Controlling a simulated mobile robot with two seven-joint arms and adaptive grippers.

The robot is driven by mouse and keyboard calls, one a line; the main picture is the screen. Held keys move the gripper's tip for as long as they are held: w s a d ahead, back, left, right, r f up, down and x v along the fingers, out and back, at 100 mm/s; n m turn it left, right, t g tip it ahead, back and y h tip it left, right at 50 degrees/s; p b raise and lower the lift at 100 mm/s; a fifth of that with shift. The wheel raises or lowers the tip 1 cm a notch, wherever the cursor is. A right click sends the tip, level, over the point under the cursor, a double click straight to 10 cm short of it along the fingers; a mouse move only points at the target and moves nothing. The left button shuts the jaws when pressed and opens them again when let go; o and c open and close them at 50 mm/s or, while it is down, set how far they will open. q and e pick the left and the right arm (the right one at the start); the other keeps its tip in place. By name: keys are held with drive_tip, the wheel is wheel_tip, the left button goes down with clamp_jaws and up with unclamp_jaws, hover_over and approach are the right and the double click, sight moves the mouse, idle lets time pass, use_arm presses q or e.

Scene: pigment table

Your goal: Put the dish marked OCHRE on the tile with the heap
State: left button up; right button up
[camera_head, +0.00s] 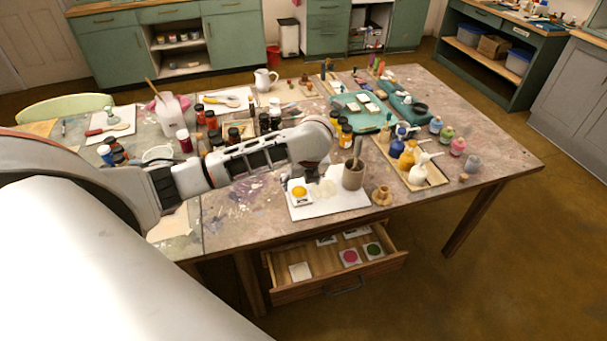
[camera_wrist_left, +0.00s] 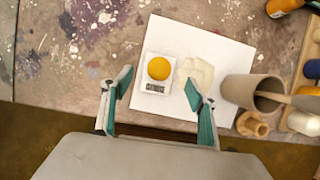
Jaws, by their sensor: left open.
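A small white square dish with a round orange-yellow fill (camera_wrist_left: 159,68) and a dark label, too small to read, rests on a white tile (camera_wrist_left: 230,50). It also shows in the head view (camera_head: 299,191). A pale, flat-looking heap (camera_wrist_left: 200,74) lies on the same tile, just right of the dish. My left gripper (camera_wrist_left: 158,78) is open above the tile's front-left part, its fingers to either side of the dish in the wrist view. Whether they touch it cannot be told. My right gripper is not in view.
A grey-brown mortar with a pestle (camera_head: 353,176) stands at the tile's right, beside a small wooden piece (camera_head: 382,196). An open drawer (camera_head: 320,288) below holds magenta (camera_head: 349,256) and green (camera_head: 373,249) dishes. Jars and bottles crowd the table behind.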

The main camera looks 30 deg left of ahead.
use_arm(q)
drive_tip(key=v, duration=0.6)
drive_tip(key=s+d+f+n+t+h, duration=0.1)
drive_tip(key=s+d+f+n+h, duration=0.2)
drive_tip(key=s+d+f+n, duration=0.45)
drive_tip(key=s+d+f+n+t+h, duration=0.15)
drive_tip(key=d+f+n+h, duration=0.3)
drive_tip(key=d+f, duration=0.55)
drive_tip(key=s+a+f+n+t+y, duration=0.1)
drive_tip(key=s+a+f+n+t, duration=0.1)
drive_tip(key=s+n, duration=0.3)
drive_tip(key=s+a+f+n+t+y, duration=0.1)
drive_tip(key=s+a+n+t, duration=0.2)
drive_tip(key=s+n, duration=0.2)
drive_tip(key=s, duration=0.3)
drive_tip(key=shift+s+a+f, duration=0.15)
drive_tip(key=shift+s+f, duration=0.05)
drive_tip(key=shift+f, duration=0.2)
drive_tip(key=shift+c, duration=0.4)
